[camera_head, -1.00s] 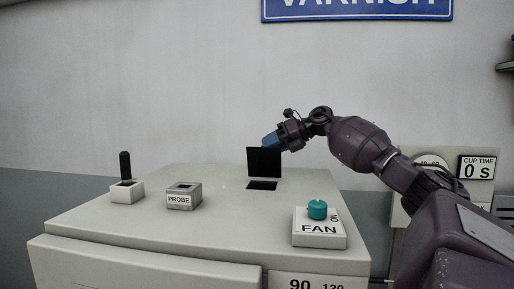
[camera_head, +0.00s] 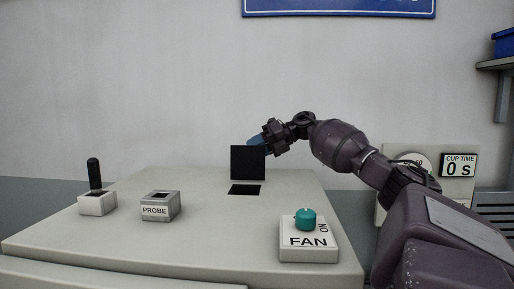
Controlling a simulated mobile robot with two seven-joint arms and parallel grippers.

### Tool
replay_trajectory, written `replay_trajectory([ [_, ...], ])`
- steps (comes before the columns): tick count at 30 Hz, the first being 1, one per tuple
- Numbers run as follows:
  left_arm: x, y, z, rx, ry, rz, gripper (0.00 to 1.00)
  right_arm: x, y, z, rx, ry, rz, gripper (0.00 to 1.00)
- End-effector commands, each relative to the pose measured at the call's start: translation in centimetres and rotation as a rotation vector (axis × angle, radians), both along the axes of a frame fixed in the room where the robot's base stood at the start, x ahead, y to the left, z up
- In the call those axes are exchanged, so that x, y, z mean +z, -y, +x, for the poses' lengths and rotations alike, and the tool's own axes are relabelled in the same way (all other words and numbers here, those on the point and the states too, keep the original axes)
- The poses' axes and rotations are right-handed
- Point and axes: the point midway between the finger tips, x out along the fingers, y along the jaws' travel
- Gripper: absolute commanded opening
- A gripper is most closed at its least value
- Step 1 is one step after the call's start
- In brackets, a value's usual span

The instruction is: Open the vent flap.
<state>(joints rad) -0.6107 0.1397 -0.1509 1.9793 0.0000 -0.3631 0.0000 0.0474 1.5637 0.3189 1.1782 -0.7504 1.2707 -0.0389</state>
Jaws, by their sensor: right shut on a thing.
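The vent flap (camera_head: 248,162) is a black square plate that stands upright on the top of the pale cabinet. The dark vent opening (camera_head: 244,189) lies uncovered just in front of it. My right gripper (camera_head: 257,144), with blue fingertips, is at the flap's upper right edge and is shut on it. The flap hides part of the fingertips. My left gripper is not in view.
On the cabinet top (camera_head: 200,225) stand a teal FAN knob on a white block (camera_head: 310,240), a grey PROBE socket (camera_head: 160,206) and a black lever on a white base (camera_head: 97,203). A cup-time display (camera_head: 459,165) is at the right. The air above the cabinet's left is clear.

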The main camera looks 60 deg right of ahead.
Motion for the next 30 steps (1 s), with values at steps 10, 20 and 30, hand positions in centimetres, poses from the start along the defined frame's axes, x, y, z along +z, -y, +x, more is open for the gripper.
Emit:
replay_trajectory([
  [10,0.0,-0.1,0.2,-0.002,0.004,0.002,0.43,-1.9,-0.1,-0.1,0.01,-0.034,-0.001,0.53],
  [20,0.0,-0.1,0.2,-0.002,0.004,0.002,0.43,-1.7,0.0,-0.2,0.007,-0.032,-0.001,0.58],
  [30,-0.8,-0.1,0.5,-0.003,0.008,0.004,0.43,0.4,2.4,-3.4,0.001,-0.025,0.001,0.58],
])
